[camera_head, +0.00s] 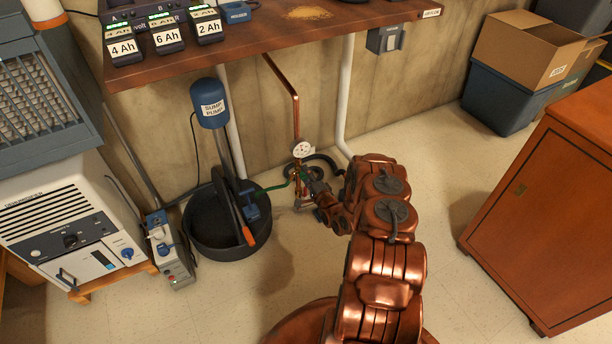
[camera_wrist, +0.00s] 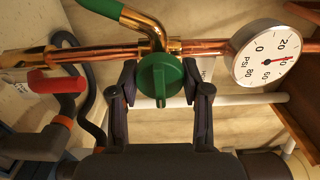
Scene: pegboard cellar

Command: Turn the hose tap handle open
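In the wrist view, the green round tap handle (camera_wrist: 160,80) with a raised grip bar sits on a brass tap body, in front of a copper pipe (camera_wrist: 205,48). My gripper (camera_wrist: 160,72) is open, with one dark finger on each side of the handle. The fingertips are close to its sides, and I see a narrow gap, so firm contact does not show. In the head view, my gripper (camera_head: 312,182) reaches the tap at the pipe's lower end, and the handle is too small and covered to make out clearly.
A pressure gauge (camera_wrist: 268,52) sits on the pipe. A red lever (camera_wrist: 57,82) is on the left, and a green hose (camera_wrist: 101,7) joins the tap. In the head view, the sump pump (camera_head: 210,103) and black basin (camera_head: 222,226) stand left, under a bench (camera_head: 262,36). A wooden cabinet (camera_head: 550,215) stands right.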

